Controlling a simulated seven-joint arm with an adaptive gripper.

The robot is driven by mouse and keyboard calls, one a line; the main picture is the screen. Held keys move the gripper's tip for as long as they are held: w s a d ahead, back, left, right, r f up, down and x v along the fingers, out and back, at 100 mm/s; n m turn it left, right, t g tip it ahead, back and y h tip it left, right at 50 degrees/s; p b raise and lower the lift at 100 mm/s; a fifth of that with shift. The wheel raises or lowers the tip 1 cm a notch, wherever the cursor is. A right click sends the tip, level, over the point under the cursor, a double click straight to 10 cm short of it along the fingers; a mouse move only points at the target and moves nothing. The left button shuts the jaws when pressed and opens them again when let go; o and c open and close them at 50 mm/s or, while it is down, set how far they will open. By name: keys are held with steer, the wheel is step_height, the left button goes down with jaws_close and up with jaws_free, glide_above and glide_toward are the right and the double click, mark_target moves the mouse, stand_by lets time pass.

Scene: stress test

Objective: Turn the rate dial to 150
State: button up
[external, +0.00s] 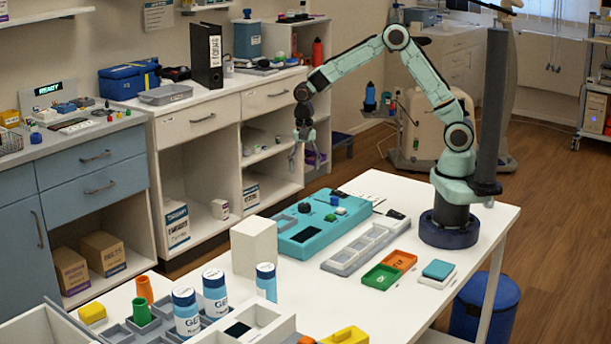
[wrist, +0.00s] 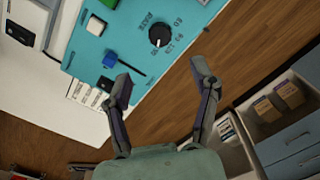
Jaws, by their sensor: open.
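The rate dial (wrist: 160,35) is a round black knob with a pale pointer line, on a teal panel (wrist: 95,48). Small printed numbers and lettering surround it; I cannot read them all for certain. In the external view the teal panel (external: 330,238) lies on the white table, with the dark dial (external: 304,208) near its far edge. My gripper (wrist: 161,70) is open and empty, its fingers apart, with the dial beyond the fingertips in the wrist view. In the external view my gripper (external: 297,162) hangs pointing down, above and beyond the panel's far edge, apart from the dial.
On the panel are a blue block (wrist: 110,59), a black switch (wrist: 105,84) and a green block (wrist: 109,3). A white box (external: 254,248) stands beside the panel. A grey tray (external: 365,246) lies to its right. Open shelves stand behind the table.

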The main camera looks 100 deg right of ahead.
steer(key=shift+r, duration=0.65)
steer(key=m, duration=0.1)
glide_above(304, 204)
step_height(304, 204, down, 5)
steer(key=shift+s+f, duration=0.1)
steer(key=shift+f, duration=0.1)
step_height(304, 204, down, 7)
steer(key=shift+r, duration=0.2)
jaws_close()
